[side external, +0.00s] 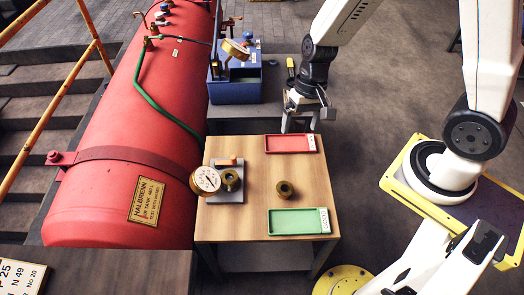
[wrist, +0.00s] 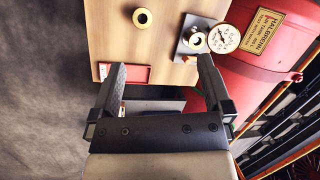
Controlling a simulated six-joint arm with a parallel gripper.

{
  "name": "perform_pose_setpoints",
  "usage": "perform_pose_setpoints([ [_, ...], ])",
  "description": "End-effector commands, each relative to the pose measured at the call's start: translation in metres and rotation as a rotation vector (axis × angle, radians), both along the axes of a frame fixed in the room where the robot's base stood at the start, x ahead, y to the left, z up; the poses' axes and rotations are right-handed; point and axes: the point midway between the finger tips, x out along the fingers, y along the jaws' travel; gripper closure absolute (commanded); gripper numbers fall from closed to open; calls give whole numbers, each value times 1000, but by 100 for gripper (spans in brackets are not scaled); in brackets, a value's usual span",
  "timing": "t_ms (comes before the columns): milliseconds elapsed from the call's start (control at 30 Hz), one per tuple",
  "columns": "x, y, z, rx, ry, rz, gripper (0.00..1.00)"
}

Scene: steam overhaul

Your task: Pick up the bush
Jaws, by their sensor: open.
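A short brass bush (side external: 285,189), a ring with a dark hole, stands alone on the bare wooden table top, right of centre. In the wrist view the bush (wrist: 142,18) is at the top, beyond my fingertips. A second ring-shaped piece (side external: 230,180) sits on a grey block (side external: 226,194) at the left, beside a round dial gauge (side external: 206,180). My gripper (side external: 300,124) is open and empty, by the table's back edge beyond the red tray, apart from the bush. Its two spread fingers also show in the wrist view (wrist: 162,66).
A red tray (side external: 290,150) lies at the table's back and a green tray (side external: 298,232) at the front right; both look empty. A big red tank (side external: 130,140) borders the left. A blue box (side external: 235,91) stands behind. The wood around the bush is clear.

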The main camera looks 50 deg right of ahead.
Motion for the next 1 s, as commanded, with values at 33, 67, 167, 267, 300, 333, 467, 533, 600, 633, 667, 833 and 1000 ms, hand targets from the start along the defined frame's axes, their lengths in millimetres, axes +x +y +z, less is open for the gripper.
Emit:
perform_pose_setpoints([
  [33,2,5,-8,30,38,-42,0],
  [67,3,8,-12,50,58,-69,0],
  [167,8,20,-25,117,123,-158,0],
  [267,14,31,-38,184,187,-248,0],
  [300,17,36,-43,212,209,-286,0],
  [333,19,39,-47,232,227,-313,0],
  [467,29,53,-65,320,297,-434,0],
  [533,35,60,-75,368,331,-501,0],
  [600,41,67,-85,417,362,-566,0],
  [633,44,69,-89,438,376,-594,0],
  [667,47,72,-94,459,387,-622,0],
  [833,63,83,-121,575,444,-787,0],
  [1000,79,89,-150,690,482,-955,0],
])
